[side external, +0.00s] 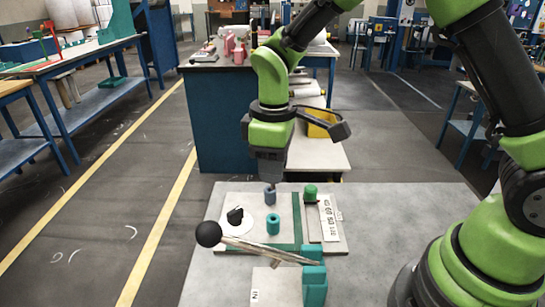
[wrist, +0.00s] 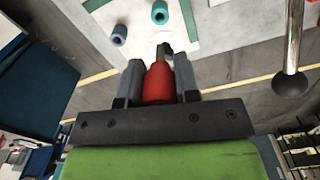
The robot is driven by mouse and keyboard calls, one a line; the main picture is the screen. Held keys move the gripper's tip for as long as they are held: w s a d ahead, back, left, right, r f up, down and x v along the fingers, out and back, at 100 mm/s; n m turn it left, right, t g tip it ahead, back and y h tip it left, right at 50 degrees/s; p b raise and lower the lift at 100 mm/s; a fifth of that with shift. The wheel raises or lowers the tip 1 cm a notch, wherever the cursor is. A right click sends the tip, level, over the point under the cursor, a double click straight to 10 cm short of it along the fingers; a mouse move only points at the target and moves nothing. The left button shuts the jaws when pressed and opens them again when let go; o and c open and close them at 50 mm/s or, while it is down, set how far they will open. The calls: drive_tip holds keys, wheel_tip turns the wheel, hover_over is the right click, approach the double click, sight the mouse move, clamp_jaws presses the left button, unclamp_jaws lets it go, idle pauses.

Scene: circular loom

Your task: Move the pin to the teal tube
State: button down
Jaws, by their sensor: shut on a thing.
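My gripper (wrist: 158,78) is shut on a red pin (wrist: 158,84), which sits between the two grey fingers in the wrist view. In the side view my gripper (side external: 270,173) hangs above the far part of the board, near the blue tube, and the pin cannot be made out there. The teal tube (side external: 273,225) stands upright on the board, nearer the side camera than the blue tube (side external: 270,197). In the wrist view the teal tube (wrist: 160,12) is at the top, beyond the pin, and the blue tube (wrist: 118,36) is to its left.
A black knob (side external: 235,215) on a white disc is left of the tubes. A green cylinder (side external: 310,192) stands at right, by a printed label (side external: 328,218). A lever with a black ball (side external: 208,233) crosses the near side. The grey table (side external: 400,205) is clear at right.

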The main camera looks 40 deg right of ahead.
drive_tip(key=shift+f, duration=2.7)
drive_tip(key=shift+f, duration=0.35)
drive_tip(key=shift+f, duration=0.75)
drive_tip(key=shift+f, duration=0.1)
drive_tip(key=shift+f, duration=1.3)
idle(0.7)
drive_tip(key=c, duration=0.8)
unclamp_jaws()
